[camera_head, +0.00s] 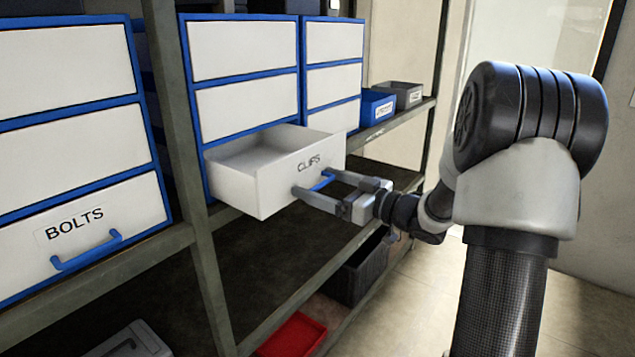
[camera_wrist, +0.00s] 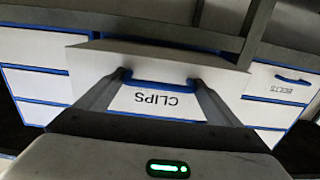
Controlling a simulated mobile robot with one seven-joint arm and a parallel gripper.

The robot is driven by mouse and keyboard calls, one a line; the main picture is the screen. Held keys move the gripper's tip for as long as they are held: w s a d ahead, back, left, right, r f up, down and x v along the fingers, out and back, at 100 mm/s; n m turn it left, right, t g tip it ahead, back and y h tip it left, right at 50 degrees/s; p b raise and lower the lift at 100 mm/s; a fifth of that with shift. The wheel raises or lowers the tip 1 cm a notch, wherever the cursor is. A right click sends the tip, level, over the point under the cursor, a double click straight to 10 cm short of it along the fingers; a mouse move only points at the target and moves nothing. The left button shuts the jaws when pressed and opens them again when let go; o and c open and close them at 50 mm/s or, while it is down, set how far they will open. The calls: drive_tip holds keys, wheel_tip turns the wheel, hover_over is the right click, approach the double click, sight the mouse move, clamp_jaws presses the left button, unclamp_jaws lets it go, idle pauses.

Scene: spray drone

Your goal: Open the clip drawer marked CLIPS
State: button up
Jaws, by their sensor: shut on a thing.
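The white drawer marked CLIPS (camera_head: 277,185) stands pulled well out of its blue-framed cabinet (camera_head: 247,70), and its inside shows from above. It looks empty where I can see into it. My gripper (camera_head: 311,188) is at the drawer front, its two fingers shut on the blue handle (camera_head: 323,181). In the wrist view the drawer front (camera_wrist: 155,103) appears upside down, with the blue handle (camera_wrist: 158,84) between the fingertips of my gripper (camera_wrist: 158,78).
A drawer marked BOLTS (camera_head: 85,235) is closed at left. A shelf post (camera_head: 185,130) stands between the cabinets. A blue bin (camera_head: 377,108) and a grey bin (camera_head: 403,94) sit to the right. A red tray (camera_head: 293,335) and a dark crate (camera_head: 357,270) are lower down. Open floor lies at right.

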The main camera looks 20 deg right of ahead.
drive_tip(key=o, duration=1.4)
drive_tip(key=shift+c, duration=0.2)
drive_tip(key=v, duration=1.7)
drive_tip(key=shift+s+d, duration=0.15)
